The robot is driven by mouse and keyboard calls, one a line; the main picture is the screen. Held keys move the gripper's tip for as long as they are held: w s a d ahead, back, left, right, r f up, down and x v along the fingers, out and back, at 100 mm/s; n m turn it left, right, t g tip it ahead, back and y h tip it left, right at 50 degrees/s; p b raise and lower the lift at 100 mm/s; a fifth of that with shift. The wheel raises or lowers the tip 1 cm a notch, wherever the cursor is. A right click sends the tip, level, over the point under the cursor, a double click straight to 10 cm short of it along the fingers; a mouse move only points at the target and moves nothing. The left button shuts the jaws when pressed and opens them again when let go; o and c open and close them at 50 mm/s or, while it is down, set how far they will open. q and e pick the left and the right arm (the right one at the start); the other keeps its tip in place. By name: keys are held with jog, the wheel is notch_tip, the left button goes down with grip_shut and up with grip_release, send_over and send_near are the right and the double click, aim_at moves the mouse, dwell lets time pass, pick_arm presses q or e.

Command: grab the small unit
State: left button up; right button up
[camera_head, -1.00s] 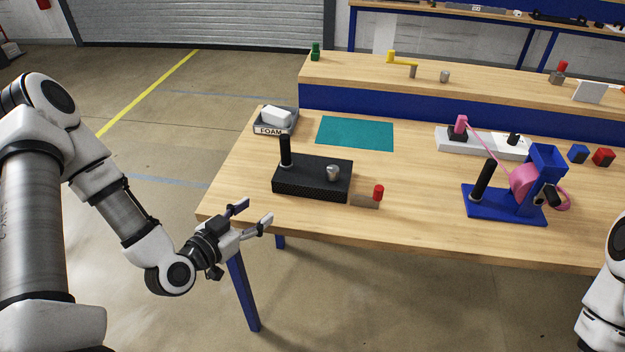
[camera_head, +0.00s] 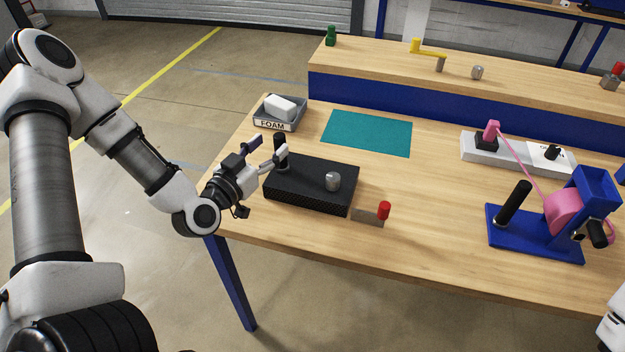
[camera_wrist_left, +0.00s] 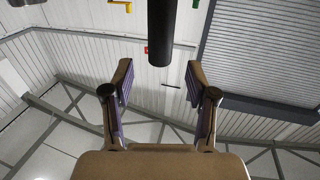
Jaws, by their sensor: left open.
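The small unit appears to be the black box (camera_head: 300,190) near the left end of the workbench, with a dark upright post (camera_head: 280,150) at its left and a silver knob (camera_head: 333,181) on top. My left gripper (camera_head: 270,146) is open, just left of the post, with its fingertips close to it. In the left wrist view the post (camera_wrist_left: 162,30) stands ahead of the open fingers (camera_wrist_left: 160,82), near the middle between them. It shows no clear contact with either finger. My right gripper is out of view.
A blue stand (camera_head: 535,238) with a pink spool and a white strip (camera_head: 480,152) are further right.

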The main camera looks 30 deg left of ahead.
aim_at(276, 141)
pick_arm(q)
jog(key=w, duration=0.5)
jog(key=shift+d+f, duration=0.1)
jog(key=shift+f, duration=0.15)
jog(key=shift+s+r, duration=0.1)
jog(key=shift+s, duration=0.05)
jog(key=shift+c, duration=0.4)
grip_shut()
